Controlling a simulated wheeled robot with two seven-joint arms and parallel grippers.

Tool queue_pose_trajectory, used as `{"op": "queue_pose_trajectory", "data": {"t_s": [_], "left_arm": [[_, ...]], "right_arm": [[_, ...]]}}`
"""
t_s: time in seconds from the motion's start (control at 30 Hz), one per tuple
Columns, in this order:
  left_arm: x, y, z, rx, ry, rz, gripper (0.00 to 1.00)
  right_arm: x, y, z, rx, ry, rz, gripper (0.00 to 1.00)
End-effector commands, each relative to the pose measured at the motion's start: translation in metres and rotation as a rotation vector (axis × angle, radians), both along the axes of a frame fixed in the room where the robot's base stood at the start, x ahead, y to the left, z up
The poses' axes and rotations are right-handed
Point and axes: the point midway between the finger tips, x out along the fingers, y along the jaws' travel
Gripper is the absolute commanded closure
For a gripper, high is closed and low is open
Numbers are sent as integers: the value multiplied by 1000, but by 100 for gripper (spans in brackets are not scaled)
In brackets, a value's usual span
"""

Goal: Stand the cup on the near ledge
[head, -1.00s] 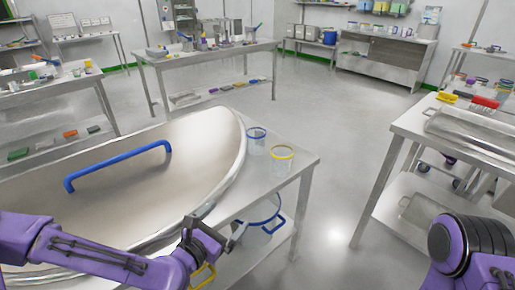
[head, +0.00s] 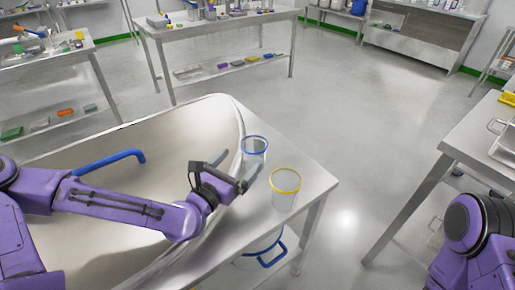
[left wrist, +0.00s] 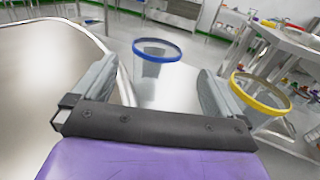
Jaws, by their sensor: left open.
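Two clear cups stand upright on the steel table (head: 312,180) to the right of a large basin. One has a blue rim (head: 255,144) and the other, nearer and to the right, a yellow rim (head: 285,188). My left gripper (head: 236,168) is open and empty, just short of the blue-rimmed cup. In the left wrist view the blue-rimmed cup (left wrist: 157,60) shows between and beyond the open fingers (left wrist: 160,78), with no clear contact. The yellow-rimmed cup (left wrist: 262,95) is outside the right finger. Which surface is the near ledge, I cannot tell. My right gripper is out of frame.
The large steel basin (head: 215,115) with a blue handle (head: 110,160) fills the table's left side. A blue-handled clear container (head: 262,256) is on the shelf below. Another steel table (head: 480,150) stands at the right, with open floor between.

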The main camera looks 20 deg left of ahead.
Motion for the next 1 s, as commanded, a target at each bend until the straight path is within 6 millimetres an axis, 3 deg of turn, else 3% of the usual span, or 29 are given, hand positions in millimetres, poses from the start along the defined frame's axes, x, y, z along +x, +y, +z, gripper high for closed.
{"op": "queue_pose_trajectory", "data": {"t_s": [0.5, 0.8, 0.93, 0.97, 1.0], "left_arm": [[82, -17, -3, 1, 0, -2, 0], [90, -19, -4, -1, 0, -1, 0], [89, -19, -4, -1, 0, -1, 42], [89, -19, -4, -1, 0, -1, 50], [89, -19, -4, -1, 0, -1, 51]], "right_arm": [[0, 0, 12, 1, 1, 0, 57], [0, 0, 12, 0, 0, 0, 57], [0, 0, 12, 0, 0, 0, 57], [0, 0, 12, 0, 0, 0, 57], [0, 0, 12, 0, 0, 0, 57]]}}
